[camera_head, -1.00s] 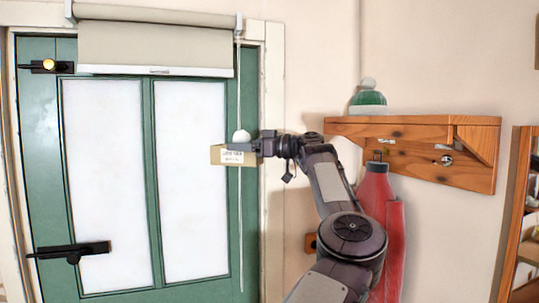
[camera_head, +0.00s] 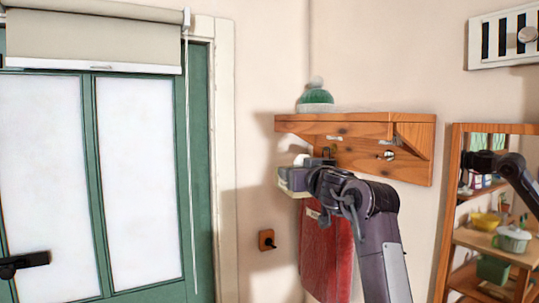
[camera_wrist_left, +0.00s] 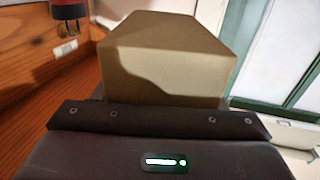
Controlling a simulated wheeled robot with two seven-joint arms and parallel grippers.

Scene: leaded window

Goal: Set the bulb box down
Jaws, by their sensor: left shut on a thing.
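The bulb box (camera_wrist_left: 165,60) is a plain tan carton that fills the upper middle of the left wrist view. My left gripper (camera_head: 292,178) is shut on it and holds it up in front of the wall, just below the left end of the wooden shelf (camera_head: 350,124). In the head view the box (camera_head: 290,193) is small and partly hidden by the gripper. A small whitish shape shows just above it; I cannot tell what it is. My right gripper (camera_head: 470,161) is at the right edge, in front of a rack; its jaws are too small to read.
A green-and-white domed thing (camera_head: 316,97) stands on the shelf's left part; the right part of its top looks clear. A red cloth (camera_head: 326,255) hangs below. A wooden rack (camera_head: 446,215) with pots stands right. A green door (camera_head: 198,150) is left.

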